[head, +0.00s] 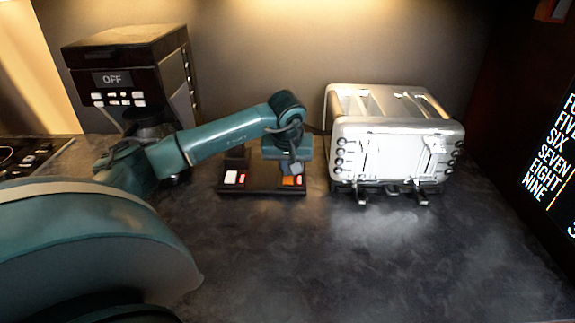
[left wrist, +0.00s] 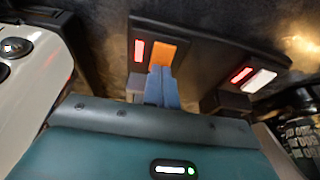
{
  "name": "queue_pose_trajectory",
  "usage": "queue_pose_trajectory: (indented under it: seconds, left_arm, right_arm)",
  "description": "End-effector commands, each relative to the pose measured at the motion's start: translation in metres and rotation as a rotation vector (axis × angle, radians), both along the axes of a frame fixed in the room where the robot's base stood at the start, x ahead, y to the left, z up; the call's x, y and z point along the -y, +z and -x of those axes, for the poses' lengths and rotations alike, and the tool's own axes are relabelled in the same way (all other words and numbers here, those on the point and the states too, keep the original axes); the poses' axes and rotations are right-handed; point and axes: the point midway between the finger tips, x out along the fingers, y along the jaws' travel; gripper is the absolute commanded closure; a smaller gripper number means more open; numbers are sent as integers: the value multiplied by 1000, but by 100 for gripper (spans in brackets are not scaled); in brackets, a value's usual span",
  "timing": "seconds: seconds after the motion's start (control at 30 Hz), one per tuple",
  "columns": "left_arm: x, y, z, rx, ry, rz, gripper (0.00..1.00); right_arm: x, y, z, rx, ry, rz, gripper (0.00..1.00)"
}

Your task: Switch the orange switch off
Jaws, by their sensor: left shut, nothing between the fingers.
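The orange switch (head: 289,181) sits on the right part of a dark switch base (head: 262,191) on the counter, with a small red light beside it. In the left wrist view the orange switch (left wrist: 162,54) is just beyond the fingertips, with a lit red light to its left. My left gripper (head: 290,168) is shut and empty, its blue-grey fingers pointing down at the orange switch. In the left wrist view the closed fingertips (left wrist: 161,70) overlap the switch's near edge; I cannot tell whether they touch. My right gripper is in neither view.
A white switch (head: 231,177) with a red light is on the left of the same base. A silver toaster (head: 392,145) stands close on the right. A coffee machine (head: 128,75) marked OFF stands at the back left. The front counter (head: 350,260) is clear.

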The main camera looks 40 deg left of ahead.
Motion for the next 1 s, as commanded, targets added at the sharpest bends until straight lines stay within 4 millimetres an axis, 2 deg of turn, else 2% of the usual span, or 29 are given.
queue_pose_trajectory:
  seconds: [0.07, 0.3, 0.7, 1.0]
  left_arm:
    - [-3, -7, -2, -1, 2, -1, 100]
    - [-1, -5, -1, -4, 1, 0, 100]
    - [10, -7, 12, -12, -3, 3, 100]
    - [10, -7, 13, -11, -1, 3, 100]
  right_arm:
    - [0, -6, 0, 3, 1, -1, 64]
    - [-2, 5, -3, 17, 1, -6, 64]
    - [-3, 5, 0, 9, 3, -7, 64]
    - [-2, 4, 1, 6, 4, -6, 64]
